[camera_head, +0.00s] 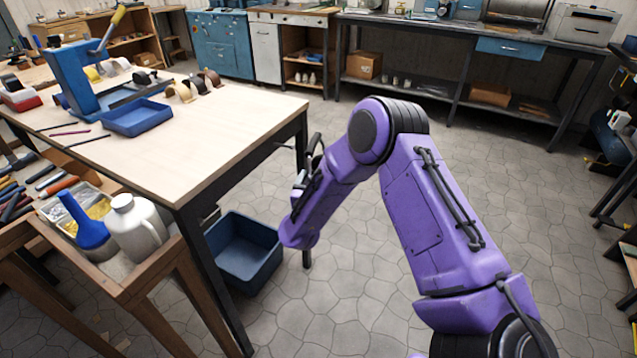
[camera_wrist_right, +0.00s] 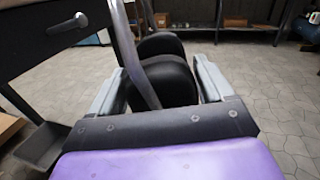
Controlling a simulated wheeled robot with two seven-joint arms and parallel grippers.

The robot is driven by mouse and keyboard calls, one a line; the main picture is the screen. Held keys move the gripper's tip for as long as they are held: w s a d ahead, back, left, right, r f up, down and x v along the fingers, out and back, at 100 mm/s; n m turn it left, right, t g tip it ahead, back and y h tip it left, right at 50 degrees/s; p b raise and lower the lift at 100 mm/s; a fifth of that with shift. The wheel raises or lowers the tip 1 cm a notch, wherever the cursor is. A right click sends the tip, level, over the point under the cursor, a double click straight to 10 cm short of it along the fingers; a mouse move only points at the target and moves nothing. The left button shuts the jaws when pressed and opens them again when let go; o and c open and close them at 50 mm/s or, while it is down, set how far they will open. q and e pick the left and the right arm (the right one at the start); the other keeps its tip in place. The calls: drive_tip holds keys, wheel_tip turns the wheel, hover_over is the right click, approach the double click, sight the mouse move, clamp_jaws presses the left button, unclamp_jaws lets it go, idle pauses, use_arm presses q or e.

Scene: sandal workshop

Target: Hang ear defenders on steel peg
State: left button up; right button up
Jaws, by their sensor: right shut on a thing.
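The ear defenders (camera_wrist_right: 172,82) have black cups and a pale grey-purple band (camera_wrist_right: 140,60). In the right wrist view the cups sit between the two grey fingers of my right gripper (camera_wrist_right: 160,72), which is shut on them. In the head view my right gripper (camera_head: 304,178) is beside the table's right edge, mostly hidden by my purple arm, with a dark part of the ear defenders (camera_head: 314,148) showing above it. The steel peg (camera_wrist_right: 68,25) sticks out from the dark table side in the wrist view, left of the band and apart from it. My left gripper is not in view.
The workbench (camera_head: 230,130) carries a blue press (camera_head: 75,80) and a blue tray (camera_head: 137,117). A dark blue bin (camera_head: 245,255) stands on the floor below its edge. A wooden cart (camera_head: 150,275) with a white jug (camera_head: 135,228) is front left. Floor right of the bench is clear.

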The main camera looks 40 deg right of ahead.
drive_tip(key=w+a+f+b, duration=0.1)
drive_tip(key=w+a+b, duration=0.2)
drive_tip(key=w, duration=0.6)
drive_tip(key=shift+a+f+b, duration=0.35)
drive_tip(key=shift+a+b, duration=0.05)
drive_tip(key=shift+b, duration=1)
drive_tip(key=shift+w, duration=0.1)
